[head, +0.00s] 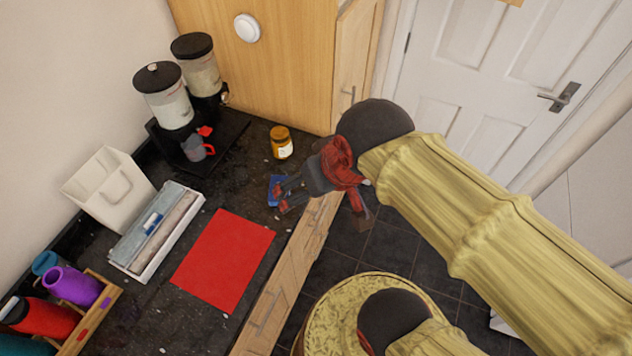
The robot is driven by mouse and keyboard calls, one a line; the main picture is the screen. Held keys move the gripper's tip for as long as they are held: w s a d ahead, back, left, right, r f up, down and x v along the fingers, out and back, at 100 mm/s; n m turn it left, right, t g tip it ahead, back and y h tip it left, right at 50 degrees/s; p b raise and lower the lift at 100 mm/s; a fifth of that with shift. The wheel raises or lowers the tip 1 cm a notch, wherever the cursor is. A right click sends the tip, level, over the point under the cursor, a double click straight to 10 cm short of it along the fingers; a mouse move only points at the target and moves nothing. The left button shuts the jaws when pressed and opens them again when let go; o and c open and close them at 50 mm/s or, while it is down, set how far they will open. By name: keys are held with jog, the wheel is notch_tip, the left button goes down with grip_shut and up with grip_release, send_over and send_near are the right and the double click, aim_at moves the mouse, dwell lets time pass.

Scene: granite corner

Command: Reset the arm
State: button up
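My gripper (282,198) is at the end of my yellow-sleeved arm, which reaches in from the right. It hangs over the front edge of the dark granite counter, left of the black wrist joint. Its dark fingers with red parts look spread apart. A small blue thing (276,186) lies behind or between the fingers. It is partly hidden, and I cannot tell whether the fingers touch it.
A red mat (224,259), a jar (281,142), a white box (157,231), a white bag (109,188), a dispenser (163,95) and a bottle rack (94,319) stand on the counter. A wooden cabinet (275,55) and white door (495,75) are behind.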

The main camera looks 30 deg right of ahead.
jog(key=shift+s+d+r+n, duration=0.1)
jog(key=shift+s+r+n, duration=0.05)
jog(key=shift+r+n, duration=0.2)
notch_tip(320, 180, down, 3)
jog(key=b, duration=0.3)
jog(key=shift+f, duration=0.1)
